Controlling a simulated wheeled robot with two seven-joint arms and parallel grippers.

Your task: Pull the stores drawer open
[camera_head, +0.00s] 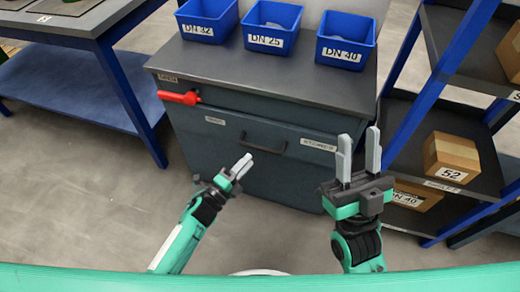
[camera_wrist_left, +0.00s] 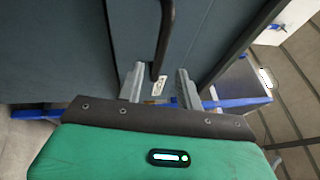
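My left gripper (camera_head: 240,165) is just in front and to the lower left of the handle. In the left wrist view the handle (camera_wrist_left: 165,35) runs down towards the gap between the two open fingers, closer to the left finger; whether it is inside the gap is unclear. My right gripper (camera_head: 358,150) is open, empty and pointing up, right of the drawer.
A red lever (camera_head: 180,97) sticks out at the cabinet's upper left. Blue bins (camera_head: 265,42) stand on the cabinet top. A shelf rack with cartons (camera_head: 452,158) is close on the right, and a blue-legged bench (camera_head: 75,90) is on the left.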

